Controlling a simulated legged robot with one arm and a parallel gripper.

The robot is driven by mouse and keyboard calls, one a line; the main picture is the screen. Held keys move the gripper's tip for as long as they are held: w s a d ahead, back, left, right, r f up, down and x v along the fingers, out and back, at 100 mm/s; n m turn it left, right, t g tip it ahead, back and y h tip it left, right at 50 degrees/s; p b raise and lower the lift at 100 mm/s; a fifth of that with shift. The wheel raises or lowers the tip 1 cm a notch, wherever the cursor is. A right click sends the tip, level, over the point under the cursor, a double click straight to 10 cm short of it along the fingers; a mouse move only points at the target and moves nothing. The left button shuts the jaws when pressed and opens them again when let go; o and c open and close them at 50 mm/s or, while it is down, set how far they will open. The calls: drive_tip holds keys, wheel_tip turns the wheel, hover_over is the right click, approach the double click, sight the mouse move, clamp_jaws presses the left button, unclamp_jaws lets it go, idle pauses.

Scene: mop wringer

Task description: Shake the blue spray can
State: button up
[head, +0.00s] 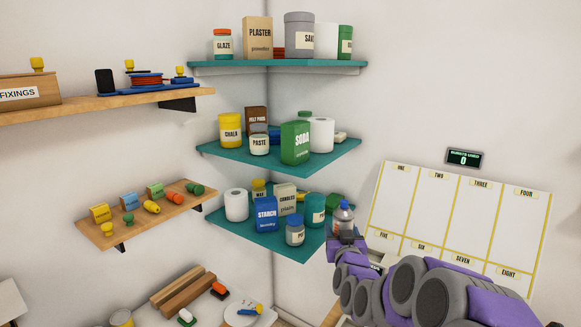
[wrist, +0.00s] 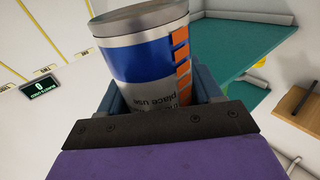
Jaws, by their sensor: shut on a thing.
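The spray can (head: 343,216) is held up in front of the right side of the lowest corner shelf in the head view. In the wrist view the can (wrist: 150,55) fills the middle, with a silver rim, a blue band, a grey lower part with print and orange blocks down one side. My gripper (head: 346,239) is shut on it, with the jaws on either side of the can. The can's lower end is hidden behind the gripper's dark front plate in the wrist view.
Teal corner shelves (head: 335,152) hold boxes, jars and rolls, close to the left of the can. A wooden shelf (head: 120,233) with small coloured items is further left. A panel numbered one to eight (head: 450,220) and a small display reading 0 (head: 464,158) are on the right wall.

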sight(343, 205)
drive_tip(key=shift+r, duration=0.25)
wheel_tip(343, 205, up, 8)
drive_tip(key=p, duration=0.3)
drive_tip(key=shift+r, duration=0.15)
wheel_tip(343, 205, down, 9)
drive_tip(key=b, duration=0.3)
drive_tip(key=shift+r, duration=0.15)
wheel_tip(343, 205, up, 9)
drive_tip(key=p, duration=0.2)
drive_tip(key=shift+p, duration=0.3)
drive_tip(key=shift+f, duration=0.35)
wheel_tip(343, 205, down, 8)
drive_tip(key=b, duration=0.3)
drive_tip(key=shift+f, duration=0.15)
drive_tip(key=shift+r, duration=0.2)
